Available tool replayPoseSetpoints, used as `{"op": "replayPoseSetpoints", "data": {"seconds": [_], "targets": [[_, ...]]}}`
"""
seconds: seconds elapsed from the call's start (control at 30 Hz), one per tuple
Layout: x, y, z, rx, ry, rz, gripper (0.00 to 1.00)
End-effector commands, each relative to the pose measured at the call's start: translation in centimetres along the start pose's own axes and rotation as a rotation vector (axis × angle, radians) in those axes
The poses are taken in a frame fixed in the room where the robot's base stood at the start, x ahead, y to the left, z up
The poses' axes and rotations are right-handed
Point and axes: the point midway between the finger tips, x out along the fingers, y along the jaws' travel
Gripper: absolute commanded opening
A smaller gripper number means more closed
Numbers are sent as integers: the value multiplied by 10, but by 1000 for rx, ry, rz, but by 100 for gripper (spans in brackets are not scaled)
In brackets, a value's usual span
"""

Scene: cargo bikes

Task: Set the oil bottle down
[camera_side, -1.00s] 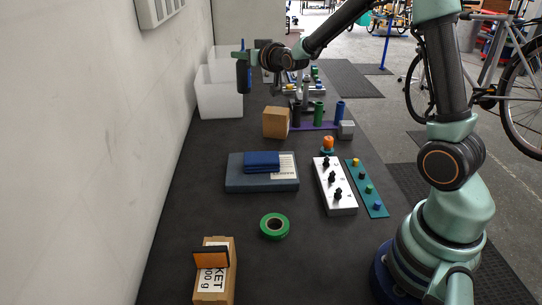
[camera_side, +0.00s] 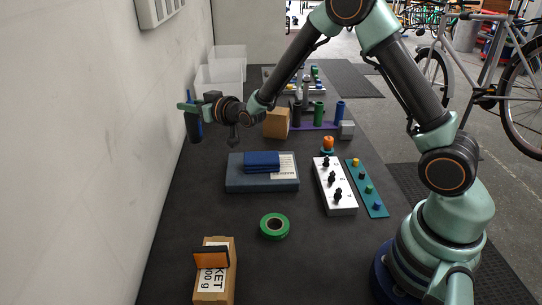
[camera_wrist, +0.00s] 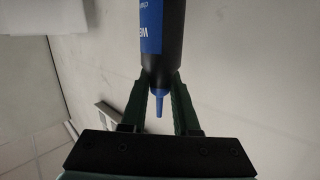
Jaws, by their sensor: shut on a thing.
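The oil bottle (camera_side: 194,128) is dark with a blue label and a blue nozzle. In the side view it hangs upright at the left, by the wall side of the bench. My gripper (camera_side: 190,106) is shut around its upper part. In the wrist view the bottle (camera_wrist: 162,45) sits between both fingers of my gripper (camera_wrist: 160,88), with the blue nozzle pointing toward the wrist. I cannot tell how large the gap under the bottle is.
White bins (camera_side: 226,70) stand behind the bottle. A cardboard box (camera_side: 276,123) and a purple rack (camera_side: 318,126) stand right of my wrist. A blue-grey case (camera_side: 250,183), green tape (camera_side: 274,226) and a labelled carton (camera_side: 222,280) lie nearer. The dark bench (camera_side: 205,200) is bare left of the case.

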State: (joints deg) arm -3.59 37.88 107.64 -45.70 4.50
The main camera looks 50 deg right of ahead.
Motion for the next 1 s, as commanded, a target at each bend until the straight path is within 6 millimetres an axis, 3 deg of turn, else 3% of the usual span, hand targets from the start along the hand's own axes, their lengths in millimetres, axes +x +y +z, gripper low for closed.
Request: {"op": "replayPoseSetpoints", "data": {"seconds": [0.1, 0.23, 0.47, 0.73, 1.0], "targets": [[5, 2, 29, 0, -3, 1, 0], [8, 4, 50, 0, -1, 1, 0], [12, 6, 65, 0, 1, 0, 0], [17, 8, 96, 0, 0, 1, 0], [17, 8, 99, 0, 3, 0, 0]]}}
